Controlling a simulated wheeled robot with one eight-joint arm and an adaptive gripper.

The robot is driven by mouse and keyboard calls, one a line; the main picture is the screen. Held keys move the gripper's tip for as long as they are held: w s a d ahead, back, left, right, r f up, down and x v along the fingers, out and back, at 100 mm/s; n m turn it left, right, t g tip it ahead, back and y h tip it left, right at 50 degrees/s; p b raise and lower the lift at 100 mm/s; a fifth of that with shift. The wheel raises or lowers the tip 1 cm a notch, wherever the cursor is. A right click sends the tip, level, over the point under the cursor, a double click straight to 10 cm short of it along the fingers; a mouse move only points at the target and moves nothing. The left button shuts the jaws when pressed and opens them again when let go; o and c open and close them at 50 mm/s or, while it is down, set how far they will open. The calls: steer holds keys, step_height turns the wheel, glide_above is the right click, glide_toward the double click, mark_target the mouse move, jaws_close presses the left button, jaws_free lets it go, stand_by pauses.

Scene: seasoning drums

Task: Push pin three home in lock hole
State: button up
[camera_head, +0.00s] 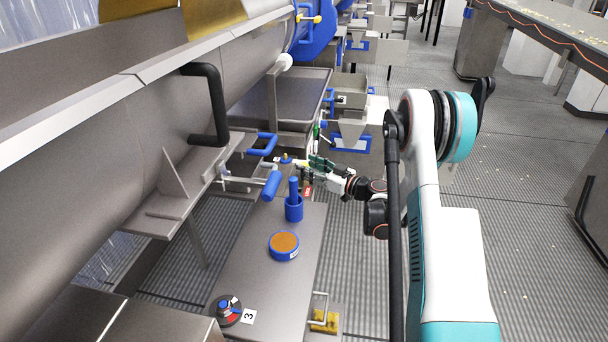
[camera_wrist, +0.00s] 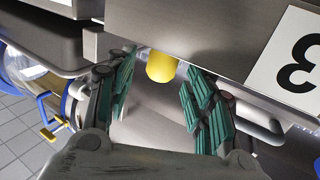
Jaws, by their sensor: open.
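A yellow rounded pin knob (camera_wrist: 162,67) shows in the wrist view against a grey metal housing, between the two green-padded fingers of my gripper (camera_wrist: 160,64). The fingers are spread, with gaps to the knob on both sides. A white label with a black 3 (camera_wrist: 297,62), seen upside down, is on the metal to the right. In the head view my gripper (camera_head: 309,164) is at the far end of the steel table, pointing left. The lock hole and the pin's shaft are hidden.
The steel table (camera_head: 240,235) holds a blue holder with a blue handle (camera_head: 294,208), an orange-topped blue tub (camera_head: 284,245) and a dial (camera_head: 229,310) beside another 3 label (camera_head: 249,317). Blue handles (camera_head: 263,145) and the large drum (camera_head: 100,160) are to the left. Open grated floor (camera_head: 540,230) is to the right.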

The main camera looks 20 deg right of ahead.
steer(key=shift+x, duration=1.25)
steer(key=shift+c, duration=0.6)
jaws_close()
steer(key=shift+r, duration=0.1)
step_height(320, 180, up, 19)
steer(key=p, duration=0.7)
steer(key=s+a+f+b, duration=0.4)
steer(key=s+a+f, duration=0.1)
steer(key=s+f, duration=0.2)
steer(key=shift+s+f, duration=0.3)
